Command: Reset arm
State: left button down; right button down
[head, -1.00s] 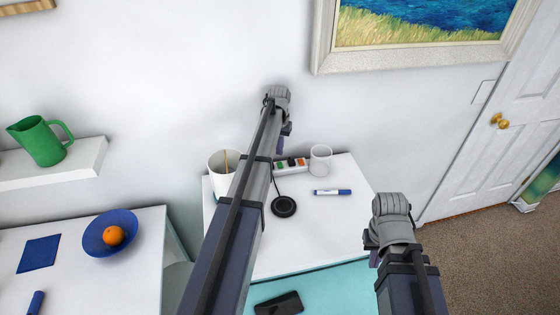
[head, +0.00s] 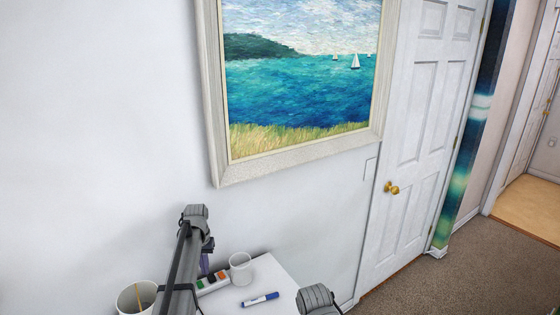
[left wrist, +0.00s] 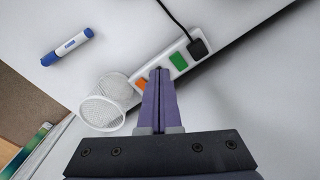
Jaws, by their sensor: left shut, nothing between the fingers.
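My left arm rises from the bottom of the head view, and its left gripper (head: 206,264) points down over the white table (head: 268,276). In the left wrist view the purple fingers (left wrist: 159,76) are together with nothing between them. Their tips appear in front of the near end of a white power strip (left wrist: 171,62); I cannot tell whether they touch it. Part of my right arm shows at the bottom of the head view, but its gripper is out of frame.
The table holds a white mesh cup (head: 240,268), a blue-and-white marker (head: 260,299) and a larger white cup (head: 135,298) beside my left arm. A framed seascape (head: 300,75) hangs above. A white door (head: 420,130) and carpeted floor (head: 490,260) lie to the right.

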pick_arm(q)
jog(key=s+d+f+m+y+b, duration=0.1)
jog(key=s+d+m, duration=0.3)
jog(key=s+d, duration=2.1)
jog(key=s+f+b, duration=0.1)
jog(key=s, duration=0.2)
jog(key=shift+f+m, duration=0.15)
jog(key=shift+m, duration=0.25)
